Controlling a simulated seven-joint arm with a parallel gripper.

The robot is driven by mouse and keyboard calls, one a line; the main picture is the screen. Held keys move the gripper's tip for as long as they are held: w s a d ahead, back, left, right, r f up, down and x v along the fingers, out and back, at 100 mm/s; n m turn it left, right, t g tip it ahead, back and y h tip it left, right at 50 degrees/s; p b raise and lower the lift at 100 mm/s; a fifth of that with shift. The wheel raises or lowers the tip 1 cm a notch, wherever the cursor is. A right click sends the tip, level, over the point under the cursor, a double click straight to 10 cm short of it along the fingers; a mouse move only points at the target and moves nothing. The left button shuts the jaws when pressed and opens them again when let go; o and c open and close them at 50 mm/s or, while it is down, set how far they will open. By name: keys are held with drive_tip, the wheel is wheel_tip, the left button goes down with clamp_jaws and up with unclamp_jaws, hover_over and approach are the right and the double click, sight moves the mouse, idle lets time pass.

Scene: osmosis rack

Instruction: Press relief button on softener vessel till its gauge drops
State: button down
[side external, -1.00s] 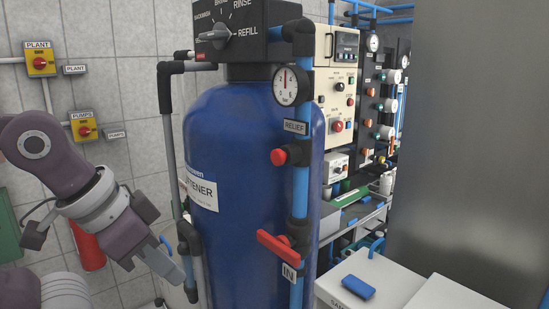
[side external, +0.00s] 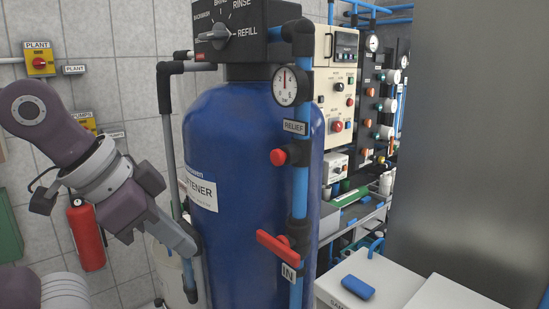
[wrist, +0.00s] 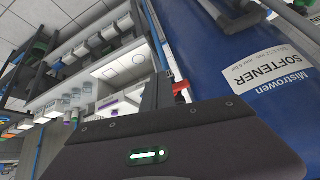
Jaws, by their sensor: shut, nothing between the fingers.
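The softener vessel (side external: 245,190) is a tall blue tank in the middle of the side external view; its labelled blue wall (wrist: 245,60) also fills the right of the wrist view. The red relief button (side external: 279,157) sticks out from the blue pipe on its front, under the RELIEF label. The round white gauge (side external: 285,86) is above it, its needle pointing about straight up. My gripper (side external: 192,250) is shut and empty, low at the tank's left side, left of and below the button. In the wrist view a small red part (wrist: 181,88) shows beside the fingers.
A red lever valve (side external: 279,246) with an IN label is below the button. A grey pipe (side external: 170,130) runs down the tank's left side near my arm. A white box with a blue block (side external: 358,287) stands at right. A grey panel (side external: 475,150) closes the right.

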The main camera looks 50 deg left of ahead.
sight(279, 157)
drive_tip(key=w+d+r+m+t, duration=0.1)
drive_tip(key=w+r+m+t, duration=0.1)
drive_tip(key=r+m, duration=0.4)
wheel_tip(279, 157, up, 4)
drive_tip(key=shift+w+d+h, duration=0.15)
drive_tip(key=shift+w+h, duration=0.25)
drive_tip(key=shift+w, duration=0.2)
drive_tip(key=w, duration=0.8)
drive_tip(key=shift+w, duration=0.4)
drive_tip(key=shift+w, duration=0.1)
idle(0.9)
drive_tip(key=shift+w, duration=0.3)
drive_tip(key=shift+w, duration=0.5)
idle(0.5)
idle(1.0)
drive_tip(key=shift+s, duration=0.9)
